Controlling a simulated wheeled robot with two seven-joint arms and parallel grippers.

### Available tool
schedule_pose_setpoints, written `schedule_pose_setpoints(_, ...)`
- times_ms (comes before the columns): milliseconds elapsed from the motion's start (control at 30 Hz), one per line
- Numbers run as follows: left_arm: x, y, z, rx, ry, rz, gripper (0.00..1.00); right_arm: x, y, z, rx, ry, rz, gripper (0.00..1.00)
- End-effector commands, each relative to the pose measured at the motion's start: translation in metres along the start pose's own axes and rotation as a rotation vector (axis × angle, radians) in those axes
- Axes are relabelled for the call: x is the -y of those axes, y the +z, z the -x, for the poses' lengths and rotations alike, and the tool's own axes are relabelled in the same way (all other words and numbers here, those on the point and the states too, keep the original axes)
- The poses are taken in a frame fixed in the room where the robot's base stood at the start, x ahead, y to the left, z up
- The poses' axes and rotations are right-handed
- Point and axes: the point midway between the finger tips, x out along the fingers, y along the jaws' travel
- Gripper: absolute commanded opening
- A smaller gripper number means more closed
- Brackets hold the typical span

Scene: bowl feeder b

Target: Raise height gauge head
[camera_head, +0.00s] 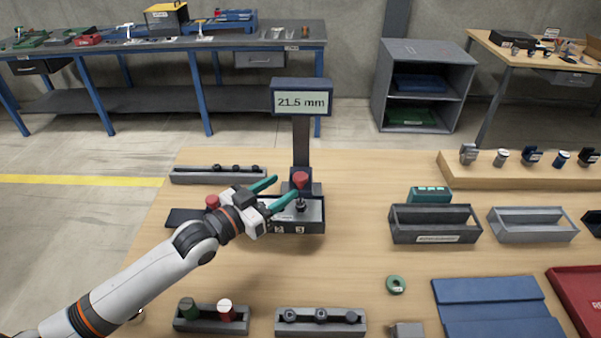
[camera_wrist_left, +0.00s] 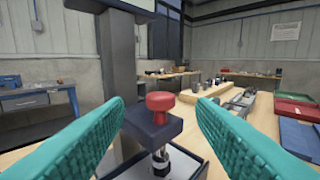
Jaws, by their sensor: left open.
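The height gauge (camera_head: 301,145) stands on the wooden table, with a dark upright column and a display reading 21.5 mm (camera_head: 302,102). Its dark sliding head with a red knob (camera_head: 300,179) sits low on the column, just above a small dark metal part (camera_head: 301,204) in the tray (camera_head: 315,228). My left gripper (camera_head: 284,190) is open, its teal fingers reaching toward the head from the left. In the left wrist view the red knob (camera_wrist_left: 160,103) lies ahead between the two open fingers (camera_wrist_left: 160,125), apart from both. My right gripper is not in view.
A grey rack (camera_head: 185,177) lies behind my left gripper. Racks with parts (camera_head: 320,318) stand along the front edge. Empty bins (camera_head: 435,226), a green ring (camera_head: 396,285) and a blue mat (camera_head: 490,300) are to the right. The table middle is mostly clear.

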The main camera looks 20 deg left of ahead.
Motion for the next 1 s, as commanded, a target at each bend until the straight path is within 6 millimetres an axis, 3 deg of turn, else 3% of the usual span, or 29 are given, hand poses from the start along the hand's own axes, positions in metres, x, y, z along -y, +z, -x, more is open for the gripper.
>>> schedule_pose_setpoints(100, 0.0, 0.004, -0.026, 0.003, 0.001, 0.001, 0.51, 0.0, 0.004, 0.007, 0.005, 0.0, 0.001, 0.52)
schedule_pose_setpoints(300, 0.0, 0.002, -0.055, 0.001, 0.0, 0.0, 0.51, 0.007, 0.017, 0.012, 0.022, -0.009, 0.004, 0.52)
schedule_pose_setpoints(500, 0.001, 0.001, -0.066, 0.0, -0.001, -0.001, 0.51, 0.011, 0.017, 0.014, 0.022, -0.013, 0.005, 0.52)
schedule_pose_setpoints(767, 0.001, 0.0, -0.067, -0.001, -0.001, -0.001, 0.51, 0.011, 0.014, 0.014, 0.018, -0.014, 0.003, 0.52)
schedule_pose_setpoints(1000, 0.001, 0.0, -0.067, -0.001, -0.001, -0.001, 0.11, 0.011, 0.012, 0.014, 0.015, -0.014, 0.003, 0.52)
